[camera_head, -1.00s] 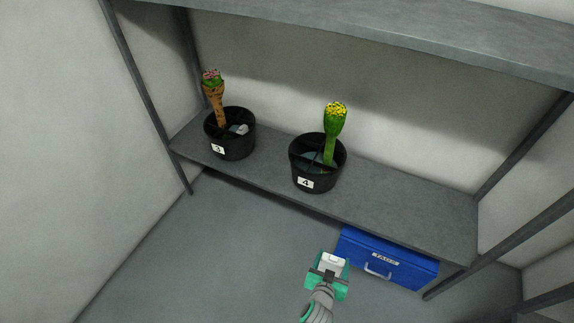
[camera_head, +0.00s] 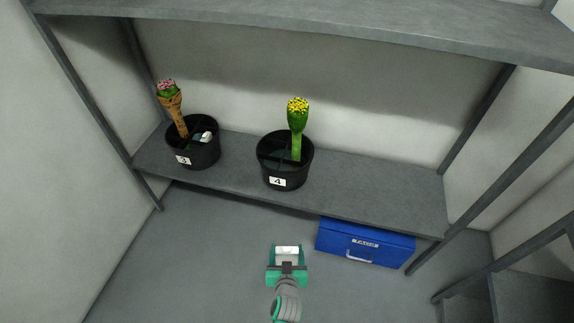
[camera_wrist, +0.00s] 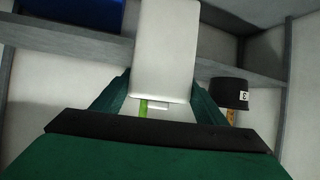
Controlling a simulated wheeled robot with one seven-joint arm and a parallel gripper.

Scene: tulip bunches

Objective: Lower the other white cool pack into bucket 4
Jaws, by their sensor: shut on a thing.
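My gripper (camera_head: 287,252) is shut on a white cool pack (camera_wrist: 165,45), which also shows between the fingers in the head view (camera_head: 288,248). It is in front of the lower shelf, apart from bucket 4. Bucket 4 (camera_head: 284,182) is a black, divided bucket on the shelf with a white label. A yellow tulip bunch in a green wrap (camera_head: 297,130) stands in its right part. Its other compartments look dark; I see no white pack there. In the wrist view the held pack hides most of bucket 4.
Bucket 3 (camera_head: 205,158) stands left on the shelf (camera_head: 375,188), with a pink bunch in brown wrap (camera_head: 173,105) and a white cool pack (camera_head: 206,137). A blue box (camera_head: 340,244) sits below the shelf. An upper shelf (camera_head: 330,25) overhangs; uprights stand at both sides.

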